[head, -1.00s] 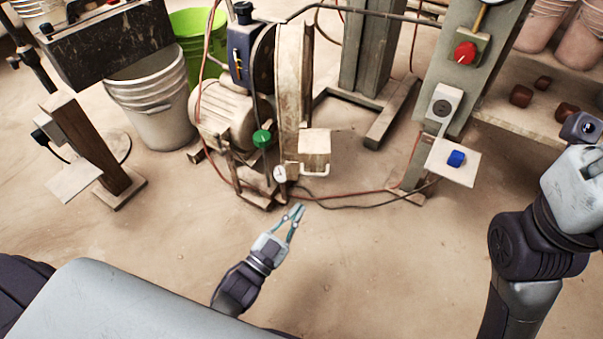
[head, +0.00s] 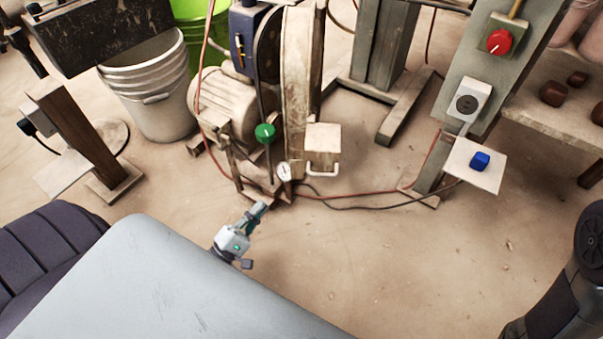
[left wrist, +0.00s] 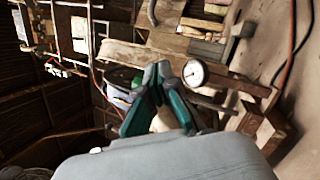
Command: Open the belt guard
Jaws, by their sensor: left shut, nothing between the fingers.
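The belt guard seems to be the tall, narrow, worn beige housing (head: 298,85) beside the motor in the head view. A beige box (head: 323,141) with a pale bar handle (head: 322,170) is at its lower right; I cannot tell whether it is part of the guard. My left gripper (head: 259,208) is shut and empty, below and left of the handle and apart from it. In the left wrist view its green fingers (left wrist: 157,75) meet at the tips, in front of the machine. My right gripper is out of view; only part of that arm shows at lower right.
A pressure gauge (head: 284,171) and green knob (head: 265,133) are near the left gripper; the gauge also shows in the left wrist view (left wrist: 195,73). A motor (head: 218,100) stands left. Hoses cross the floor. A plate with a blue knob (head: 480,161) is at right. The front floor is clear.

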